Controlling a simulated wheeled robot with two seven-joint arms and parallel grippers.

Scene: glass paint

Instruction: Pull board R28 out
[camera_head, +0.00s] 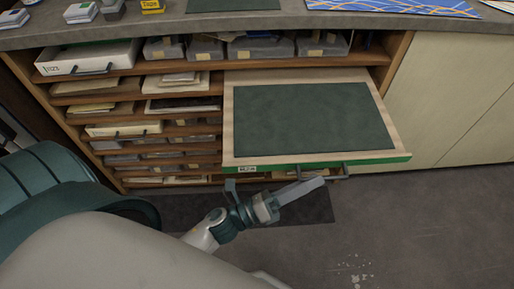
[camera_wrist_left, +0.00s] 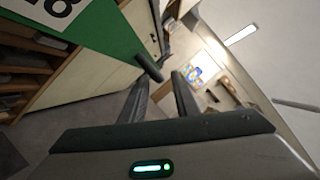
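Board R28 (camera_head: 310,120) is a pale wooden board with a dark green panel on top and a green front edge. It sticks far out of the cabinet, level. A small label (camera_head: 247,168) is on its front edge; in the left wrist view the label (camera_wrist_left: 40,8) shows an 8, partly cut off. The dark bar handle (camera_head: 335,169) is on the front edge. My left gripper (camera_head: 318,183) is just below and in front of that edge. In the left wrist view its fingers (camera_wrist_left: 160,80) are apart, with the handle (camera_wrist_left: 148,68) close to their tips; contact cannot be told. My right gripper is not in view.
The cabinet shelves (camera_head: 140,125) on the left hold several boards, papers and a white drawer (camera_head: 88,58). Grey boxes (camera_head: 260,47) stand on the top shelf. Pale cabinet doors (camera_head: 450,95) are on the right.

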